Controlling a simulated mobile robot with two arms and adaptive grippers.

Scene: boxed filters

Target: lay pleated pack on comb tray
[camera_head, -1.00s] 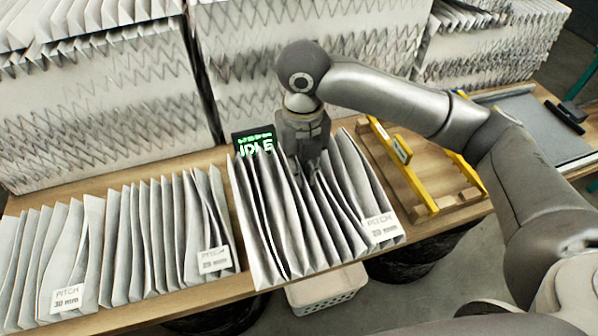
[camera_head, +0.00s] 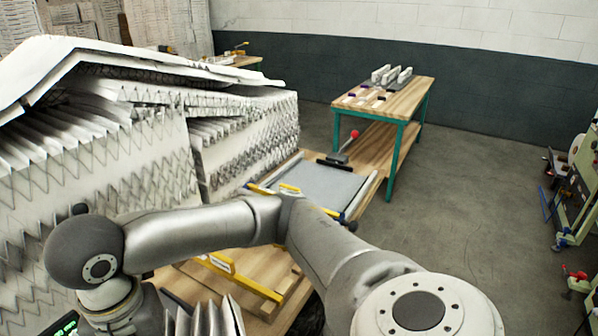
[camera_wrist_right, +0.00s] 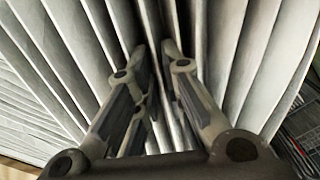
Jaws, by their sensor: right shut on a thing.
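In the right wrist view my right gripper (camera_wrist_right: 154,52) reaches down among the pale folds of a pleated pack (camera_wrist_right: 225,45). Its fingers are close together, shut on the pack, with the fingertips partly lost between the pleats. In the head view only a few grey-white pleat tops of the pack (camera_head: 208,320) show at the bottom edge, beside my right wrist; the fingers are out of frame. No comb tray can be identified for certain. My left gripper is in neither view.
Tall pleated stacks (camera_head: 150,140) stand behind. A green-legged table (camera_head: 390,98) holds white pieces on grey.

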